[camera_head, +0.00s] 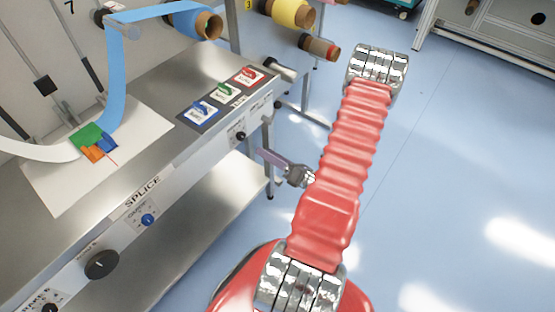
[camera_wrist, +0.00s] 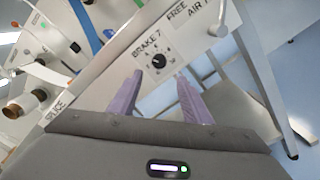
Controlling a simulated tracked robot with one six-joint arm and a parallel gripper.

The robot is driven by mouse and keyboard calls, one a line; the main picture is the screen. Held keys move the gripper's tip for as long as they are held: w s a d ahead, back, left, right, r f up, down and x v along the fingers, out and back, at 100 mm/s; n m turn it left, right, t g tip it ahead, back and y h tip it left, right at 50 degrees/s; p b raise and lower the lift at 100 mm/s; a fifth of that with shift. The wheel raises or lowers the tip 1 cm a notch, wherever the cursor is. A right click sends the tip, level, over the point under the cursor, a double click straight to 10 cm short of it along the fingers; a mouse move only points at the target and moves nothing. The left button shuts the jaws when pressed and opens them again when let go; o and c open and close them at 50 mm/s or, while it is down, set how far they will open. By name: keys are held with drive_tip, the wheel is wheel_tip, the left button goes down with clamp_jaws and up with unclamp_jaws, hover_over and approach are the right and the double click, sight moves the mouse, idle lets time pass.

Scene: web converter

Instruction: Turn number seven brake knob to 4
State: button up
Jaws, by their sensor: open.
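The number seven brake knob (camera_wrist: 158,61) is a small black round knob on a pale panel under the label "BRAKE 7" in the wrist view. Small marks surround it, too small to read. My gripper (camera_wrist: 159,77) is open, with its two purple fingers spread either side of the knob's line and nothing between them. The fingertips look short of the knob, apart from it. In the head view my gripper (camera_head: 263,154) is at the right end of the bench front, near a small dark knob (camera_head: 240,136) on the panel. The knob's setting is unclear.
A bench leg (camera_head: 268,155) stands beside my gripper. Open blue floor lies right.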

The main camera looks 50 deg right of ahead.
drive_tip(key=shift+s, duration=1.7)
drive_tip(key=shift+f, duration=0.1)
